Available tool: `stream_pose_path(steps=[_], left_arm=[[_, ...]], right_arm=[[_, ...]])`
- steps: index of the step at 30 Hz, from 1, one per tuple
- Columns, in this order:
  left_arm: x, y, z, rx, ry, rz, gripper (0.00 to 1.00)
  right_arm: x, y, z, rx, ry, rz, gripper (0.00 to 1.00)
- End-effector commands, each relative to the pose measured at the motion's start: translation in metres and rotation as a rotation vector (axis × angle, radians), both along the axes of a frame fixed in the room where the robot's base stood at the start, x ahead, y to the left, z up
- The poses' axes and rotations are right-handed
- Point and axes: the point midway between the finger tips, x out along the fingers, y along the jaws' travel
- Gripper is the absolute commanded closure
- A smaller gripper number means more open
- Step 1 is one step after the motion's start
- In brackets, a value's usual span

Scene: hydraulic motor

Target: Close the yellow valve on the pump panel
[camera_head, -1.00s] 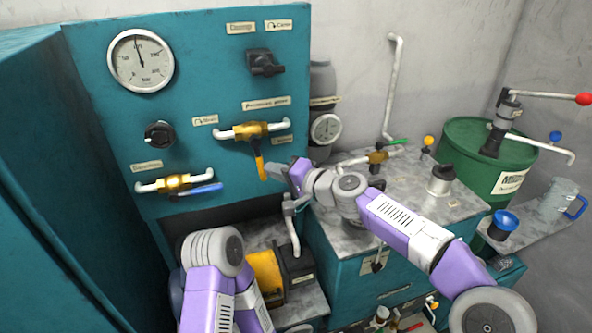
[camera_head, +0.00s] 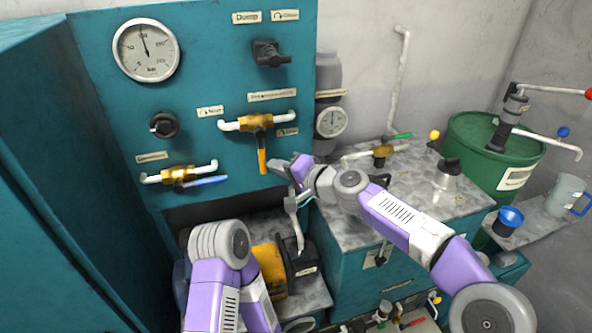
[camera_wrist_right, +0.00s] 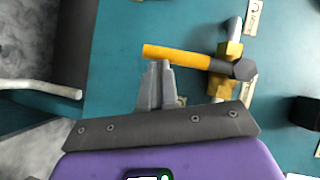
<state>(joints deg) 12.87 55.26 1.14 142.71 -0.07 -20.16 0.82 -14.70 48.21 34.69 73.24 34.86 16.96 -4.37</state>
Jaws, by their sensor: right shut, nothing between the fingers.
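The yellow valve handle (camera_head: 262,158) hangs almost straight down from a brass valve body (camera_head: 257,122) with white pipes on the teal pump panel (camera_head: 215,85). In the right wrist view the handle (camera_wrist_right: 178,57) lies crosswise, with its free end by my fingertips. My right gripper (camera_head: 284,167) is shut and empty, just right of the handle's lower part. In the wrist view its fingertips (camera_wrist_right: 161,66) sit beside the handle's free end; I cannot tell whether they touch. My left arm shows at the bottom, but its gripper is out of view.
A blue-handled valve (camera_head: 200,181) sits lower left on the panel. A round gauge (camera_head: 146,50) and black knobs (camera_head: 164,124) are above it. A grey-topped cabinet (camera_head: 415,190) and a green drum (camera_head: 490,150) stand at the right.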

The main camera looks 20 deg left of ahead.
Motion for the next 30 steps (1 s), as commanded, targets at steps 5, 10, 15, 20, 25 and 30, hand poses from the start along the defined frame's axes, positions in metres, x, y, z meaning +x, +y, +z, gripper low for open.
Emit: stream_pose_path(steps=[5,10,15,20,25,30], left_arm=[[0.000,0.000,-0.011,0.000,0.000,0.000,0.57],[0.000,0.000,-0.016,0.000,0.000,0.000,0.57],[0.000,0.000,-0.019,0.000,0.000,0.000,0.57],[0.000,0.000,-0.021,0.000,0.000,0.000,0.57],[0.000,0.000,-0.022,0.000,0.000,0.000,0.57],[0.000,0.000,-0.022,0.000,0.000,0.000,0.57]], right_arm=[[0.011,-0.027,0.001,0.005,-0.004,-0.007,1.00],[0.004,-0.064,0.003,0.006,-0.003,-0.007,1.00],[-0.006,-0.096,0.004,0.006,-0.005,-0.008,1.00],[-0.013,-0.117,0.004,0.007,-0.004,-0.005,1.00],[-0.017,-0.127,0.004,0.007,-0.004,-0.004,1.00],[-0.018,-0.128,0.005,0.007,-0.005,-0.003,1.00]])
